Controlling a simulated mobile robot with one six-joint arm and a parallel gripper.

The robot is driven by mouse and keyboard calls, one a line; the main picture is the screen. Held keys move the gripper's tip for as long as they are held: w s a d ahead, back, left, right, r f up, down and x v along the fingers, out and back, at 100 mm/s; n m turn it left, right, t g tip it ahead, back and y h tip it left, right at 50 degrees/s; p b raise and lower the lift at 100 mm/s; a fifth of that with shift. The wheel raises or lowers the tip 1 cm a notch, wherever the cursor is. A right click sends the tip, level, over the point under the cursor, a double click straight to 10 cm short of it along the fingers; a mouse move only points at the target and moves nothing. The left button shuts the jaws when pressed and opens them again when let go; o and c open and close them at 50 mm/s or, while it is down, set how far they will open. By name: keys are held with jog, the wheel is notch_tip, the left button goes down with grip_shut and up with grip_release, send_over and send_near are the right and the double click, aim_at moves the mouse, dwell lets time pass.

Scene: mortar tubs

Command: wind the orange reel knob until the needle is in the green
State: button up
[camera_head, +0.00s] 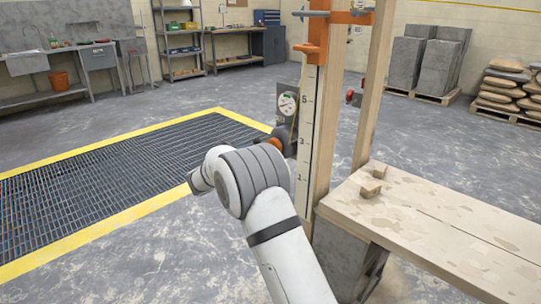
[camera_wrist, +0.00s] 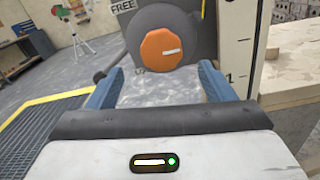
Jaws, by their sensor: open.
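The orange reel knob (camera_wrist: 166,50) is a round disc with a white mark at its right, set on a dark grey reel, and it faces my wrist. In the head view a part of the orange knob (camera_head: 273,143) shows past my arm. My gripper (camera_wrist: 157,78) is open, its two blue fingers spread below and to either side of the knob, with nothing between them. The gauge (camera_head: 287,104) is a white dial with some green on it, on a grey plate above the reel. Its needle is too small to read.
A white numbered staff (camera_head: 304,130) on a wooden post stands right of the reel. A plank bench (camera_head: 430,220) with small wood blocks is at the right. A yellow-edged floor grate (camera_head: 110,165) lies left, with clear floor around it.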

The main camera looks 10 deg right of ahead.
jog(key=b+x, duration=0.1)
jog(key=x, duration=0.5)
jog(key=shift+w+d, duration=0.2)
jog(key=shift+d, duration=0.15)
jog(key=shift+c, duration=0.6)
jog(key=c, duration=0.9)
jog(key=shift+m+b, duration=0.3)
jog(key=shift+b, duration=0.2)
jog(key=m+b, duration=1.2)
jog(key=m, duration=0.9)
jog(key=shift+d, duration=0.1)
